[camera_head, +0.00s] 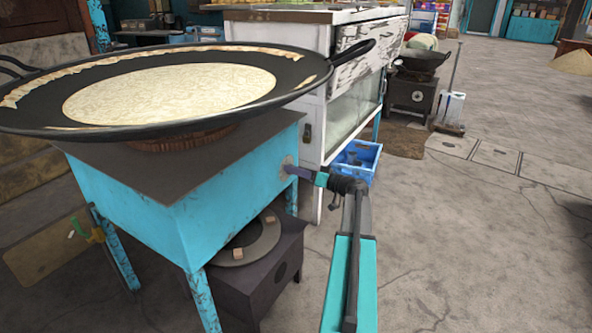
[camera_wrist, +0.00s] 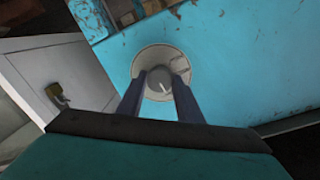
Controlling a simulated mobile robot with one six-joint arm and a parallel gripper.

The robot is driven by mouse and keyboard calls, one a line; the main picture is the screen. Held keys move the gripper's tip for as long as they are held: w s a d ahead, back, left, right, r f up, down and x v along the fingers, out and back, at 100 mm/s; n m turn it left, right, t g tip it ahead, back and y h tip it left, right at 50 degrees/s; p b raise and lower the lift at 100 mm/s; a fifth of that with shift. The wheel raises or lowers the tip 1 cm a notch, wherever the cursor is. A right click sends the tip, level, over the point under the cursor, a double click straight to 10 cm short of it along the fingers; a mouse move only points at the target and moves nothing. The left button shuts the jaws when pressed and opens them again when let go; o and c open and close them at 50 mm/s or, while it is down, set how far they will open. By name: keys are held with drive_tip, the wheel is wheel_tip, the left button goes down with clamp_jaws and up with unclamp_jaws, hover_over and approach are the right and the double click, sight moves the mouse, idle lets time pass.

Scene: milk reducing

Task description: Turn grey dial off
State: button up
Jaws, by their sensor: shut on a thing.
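The grey dial (camera_wrist: 159,84) is a round knob with a white pointer line, set in a pale round plate on the side of the turquoise stove (camera_head: 240,160). In the wrist view the dial sits between the fingertips of my gripper (camera_wrist: 158,92), and the fingers are closed on its two sides. The white line points to the lower right in that view. In the head view my gripper (camera_head: 302,173) reaches from the right to the stove's right side, and the fingers cover most of the dial there.
A wide black pan (camera_head: 35,108) with pale milk rests on top of the stove. A blue crate (camera_head: 357,160) lies on the floor behind my gripper, beside a white cabinet (camera_head: 313,130). A dark burner box (camera_head: 270,275) stands under the stove.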

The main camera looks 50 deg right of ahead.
drive_tip(key=shift+m, duration=0.5)
drive_tip(key=o, duration=1)
drive_tip(key=shift+o, duration=0.2)
drive_tip(key=shift+s, duration=0.15)
drive_tip(key=s+d+p, duration=0.2)
drive_tip(key=s+p, duration=0.1)
drive_tip(key=s, duration=1)
drive_tip(key=shift+s+d+r, duration=0.15)
drive_tip(key=shift+d+r, duration=0.15)
drive_tip(key=shift+d, duration=0.05)
